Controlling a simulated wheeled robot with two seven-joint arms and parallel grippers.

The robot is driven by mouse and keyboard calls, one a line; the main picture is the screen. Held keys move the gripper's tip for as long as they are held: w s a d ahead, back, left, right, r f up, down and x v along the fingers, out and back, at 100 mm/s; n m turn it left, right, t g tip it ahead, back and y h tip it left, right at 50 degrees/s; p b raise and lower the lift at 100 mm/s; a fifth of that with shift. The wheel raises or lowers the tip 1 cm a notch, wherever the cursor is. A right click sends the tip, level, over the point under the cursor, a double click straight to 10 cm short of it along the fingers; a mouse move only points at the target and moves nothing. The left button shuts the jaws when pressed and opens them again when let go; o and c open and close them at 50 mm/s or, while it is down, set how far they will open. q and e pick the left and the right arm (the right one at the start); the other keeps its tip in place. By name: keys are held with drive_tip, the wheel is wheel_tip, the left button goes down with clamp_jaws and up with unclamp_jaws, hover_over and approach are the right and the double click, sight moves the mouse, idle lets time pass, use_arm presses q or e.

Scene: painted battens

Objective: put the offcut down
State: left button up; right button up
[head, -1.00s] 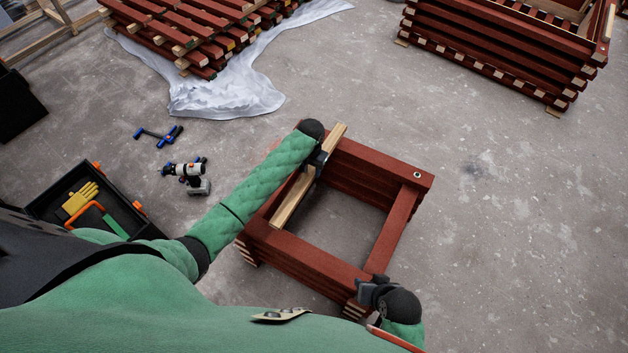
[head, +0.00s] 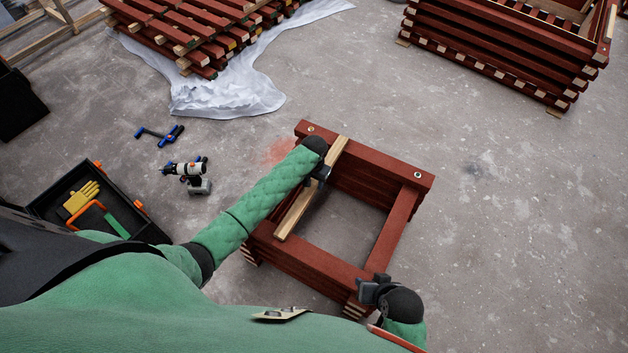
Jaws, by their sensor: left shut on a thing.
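The offcut, a bare pale wood batten (head: 299,209), lies lengthwise over the left part of a stacked red batten frame (head: 385,165). Its far end is over the frame's back side and its near end over the front side. I cannot tell whether it touches the frame. My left gripper (head: 322,176) is shut on the offcut near its middle to far part. My left sleeve and wrist hide part of the frame's left side. My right gripper (head: 368,291) is at the frame's front right corner; its jaws are too unclear to read.
A black toolbox (head: 150,222) with yellow gloves (head: 82,197), a drill (head: 187,172) and a blue-handled clamp (head: 160,134) are on the floor at left. Red battens (head: 190,28) are piled on a white sheet (head: 225,98). A larger red crate (head: 490,60) stands back right. Floor at right is clear.

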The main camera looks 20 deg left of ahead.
sight(314, 183)
use_arm(q)
drive_tip(key=o, duration=1.1)
use_arm(e)
drive_tip(key=shift+r, duration=0.1)
use_arm(q)
drive_tip(key=shift+r, duration=0.5)
wheel_tip(314, 183, up, 11)
drive_tip(key=s+d+f+m+t+h, duration=0.1)
drive_tip(key=s+d+f, duration=0.1)
drive_tip(key=s+d, duration=0.5)
drive_tip(key=s+d+f+t+h, duration=0.1)
drive_tip(key=s+d+f, duration=0.15)
drive_tip(key=s, duration=0.95)
drive_tip(key=s+d+r+t+h, duration=0.1)
drive_tip(key=s+d+r, duration=0.1)
drive_tip(key=s, duration=0.5)
drive_tip(key=s+d+r+t+h, duration=0.1)
drive_tip(key=s+r, duration=0.3)
drive_tip(key=s, duration=0.4)
drive_tip(key=shift+d+n+t, duration=0.4)
drive_tip(key=shift+d, duration=0.1)
use_arm(e)
drive_tip(key=shift+r, duration=0.45)
